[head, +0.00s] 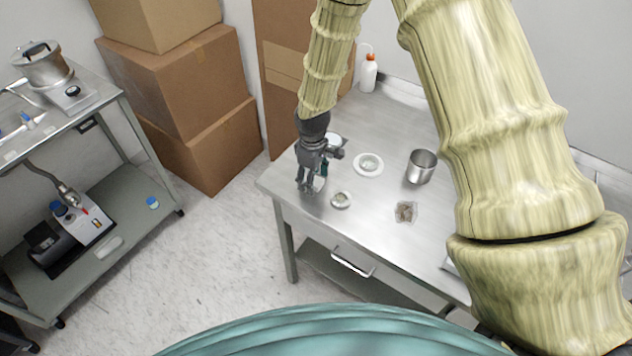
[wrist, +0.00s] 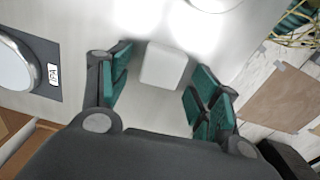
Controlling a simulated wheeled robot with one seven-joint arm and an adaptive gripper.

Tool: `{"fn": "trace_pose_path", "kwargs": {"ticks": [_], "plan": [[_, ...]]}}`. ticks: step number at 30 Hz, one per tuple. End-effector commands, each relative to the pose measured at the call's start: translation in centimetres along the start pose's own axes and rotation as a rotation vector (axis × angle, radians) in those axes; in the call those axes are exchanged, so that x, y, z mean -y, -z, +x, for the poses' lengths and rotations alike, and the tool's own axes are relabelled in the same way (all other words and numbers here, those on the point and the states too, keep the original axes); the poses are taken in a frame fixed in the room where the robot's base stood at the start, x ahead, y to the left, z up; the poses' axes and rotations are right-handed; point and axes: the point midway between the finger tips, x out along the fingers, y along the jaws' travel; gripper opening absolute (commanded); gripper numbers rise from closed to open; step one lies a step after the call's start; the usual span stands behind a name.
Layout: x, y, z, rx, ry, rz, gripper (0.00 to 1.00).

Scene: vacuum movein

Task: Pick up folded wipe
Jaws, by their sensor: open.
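The folded wipe is a small white square (wrist: 164,66) lying flat on the metal table, seen in the wrist view. My gripper (wrist: 158,90) is open, with its teal-padded fingers to the left and right of the wipe. The wipe lies between and slightly beyond the fingertips in the picture, and I see no finger touching it. In the head view my gripper (head: 312,184) points down over the table's left end, near the front edge. There the gripper mostly hides the wipe; only a pale patch shows beside the fingers.
The steel table (head: 378,228) also holds a small round dish (head: 341,200), a white plate (head: 369,164), a metal beaker (head: 421,166), a brownish packet (head: 405,212) and a white bottle (head: 369,73). A round item on a dark labelled base (wrist: 50,78) sits left of the gripper.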

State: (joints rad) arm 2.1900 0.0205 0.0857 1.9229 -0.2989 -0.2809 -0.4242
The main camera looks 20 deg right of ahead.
Motion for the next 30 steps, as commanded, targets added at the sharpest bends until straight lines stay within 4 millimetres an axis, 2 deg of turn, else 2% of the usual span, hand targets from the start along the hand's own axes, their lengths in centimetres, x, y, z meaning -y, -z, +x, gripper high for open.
{"fn": "trace_pose_path", "kwargs": {"ticks": [2, 8, 20, 30], "plan": [[0.0, 0.0, 0.0, 0.000, 0.000, 0.000, 0.61], [0.0, 0.0, 0.0, 0.000, 0.000, 0.000, 0.24], [0.0, 0.0, -0.1, 0.000, 0.000, 0.001, 0.24], [-0.1, 0.0, -2.2, -0.002, -0.001, 0.001, 0.24]]}}
